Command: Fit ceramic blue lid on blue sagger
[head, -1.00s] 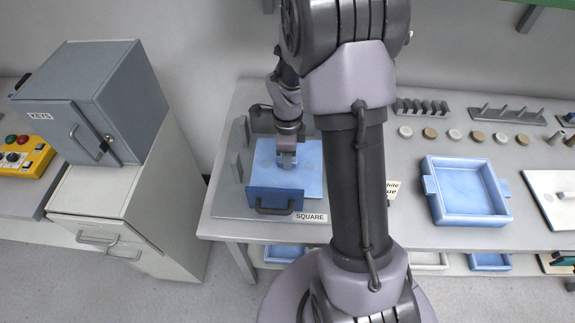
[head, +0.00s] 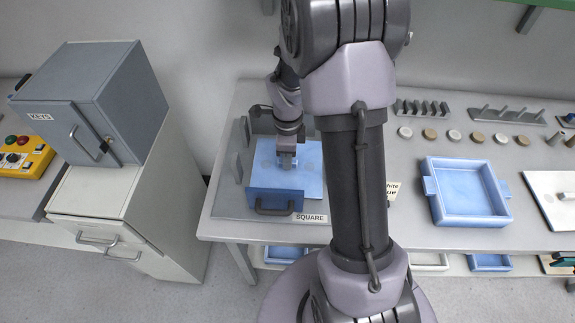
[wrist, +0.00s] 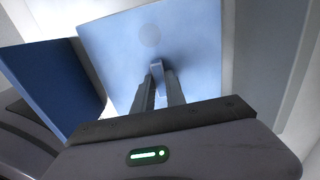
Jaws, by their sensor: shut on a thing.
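The ceramic blue lid (head: 310,178) is a flat light-blue square plate at the SQUARE station, left of my arm in the head view. In the wrist view the lid (wrist: 185,35) fills the upper middle, with a round mark and a small knob. My gripper (head: 287,162) is over the lid; in the wrist view my gripper's fingers (wrist: 160,78) are shut on the lid's knob. I cannot tell whether the lid is lifted. The blue sagger (head: 467,190) is an open, empty, light-blue square tray with side tabs, on the bench right of my arm.
A dark-blue front with a handle (head: 275,200) stands at the lid's near side; a grey upright (head: 238,165) is at its left. Small discs (head: 453,135) and pegged racks (head: 507,115) lie behind the sagger. A white plate (head: 550,190) is right of it.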

